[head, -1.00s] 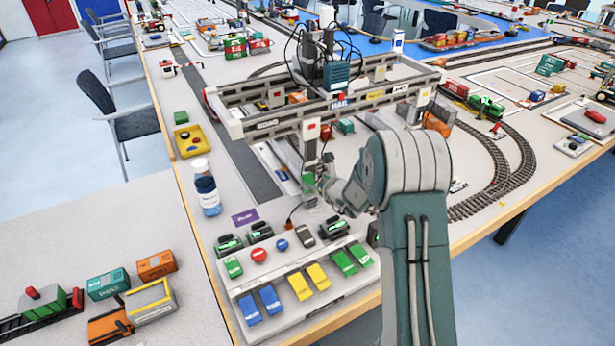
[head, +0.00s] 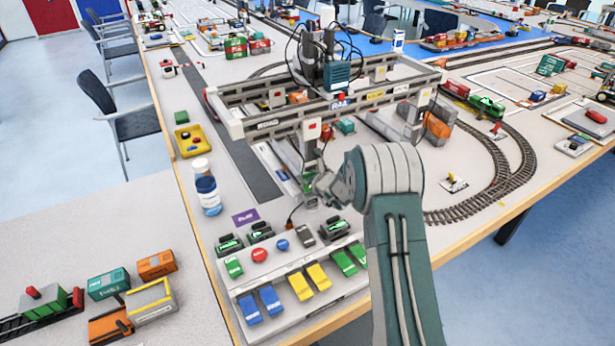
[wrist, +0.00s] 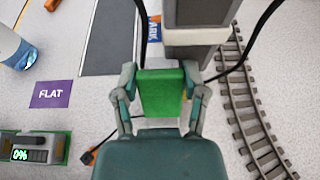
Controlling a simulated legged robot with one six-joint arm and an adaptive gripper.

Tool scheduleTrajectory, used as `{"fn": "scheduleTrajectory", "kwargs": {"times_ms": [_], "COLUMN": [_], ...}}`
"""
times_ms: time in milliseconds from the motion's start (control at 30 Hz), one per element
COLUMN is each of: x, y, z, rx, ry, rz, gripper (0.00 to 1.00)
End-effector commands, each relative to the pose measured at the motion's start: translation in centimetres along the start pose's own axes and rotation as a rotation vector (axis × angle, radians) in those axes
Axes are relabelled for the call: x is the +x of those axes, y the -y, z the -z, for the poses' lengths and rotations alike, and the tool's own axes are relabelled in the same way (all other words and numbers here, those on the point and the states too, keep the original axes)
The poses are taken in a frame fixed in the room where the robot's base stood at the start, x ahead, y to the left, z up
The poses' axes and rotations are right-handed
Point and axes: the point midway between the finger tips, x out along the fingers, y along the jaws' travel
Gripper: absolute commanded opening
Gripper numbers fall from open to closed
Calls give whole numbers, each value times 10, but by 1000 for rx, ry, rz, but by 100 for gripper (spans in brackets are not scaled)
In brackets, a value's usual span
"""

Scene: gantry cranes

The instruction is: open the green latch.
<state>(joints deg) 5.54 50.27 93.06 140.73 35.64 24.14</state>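The green latch (wrist: 161,93) is a small green block in the middle of the wrist view, at the foot of the grey crane post. My gripper (wrist: 160,82) has one finger on each side of it, and both fingertips appear to meet its sides, with no clear gap. In the head view my gripper (head: 318,190) is at the lower end of the crane's front post (head: 311,155). My gripper and wrist largely hide the latch there.
The control panel (head: 335,291) with coloured buttons stands just in front. A purple FLAT card (wrist: 51,94), a bottle (head: 207,192) and a black cable (wrist: 250,50) are near. Curved track (wrist: 250,115) runs to the right. The crane frame (head: 270,122) stands over the area.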

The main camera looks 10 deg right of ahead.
Motion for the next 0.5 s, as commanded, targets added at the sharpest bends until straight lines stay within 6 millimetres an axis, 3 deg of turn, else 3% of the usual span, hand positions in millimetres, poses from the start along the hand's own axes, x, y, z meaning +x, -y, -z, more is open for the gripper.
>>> {"fn": "scheduleTrajectory", "kwargs": {"times_ms": [500], "x": [-8], "y": [0], "z": [2], "rx": [1], "ry": [138], "rz": [-1], "gripper": [8]}}
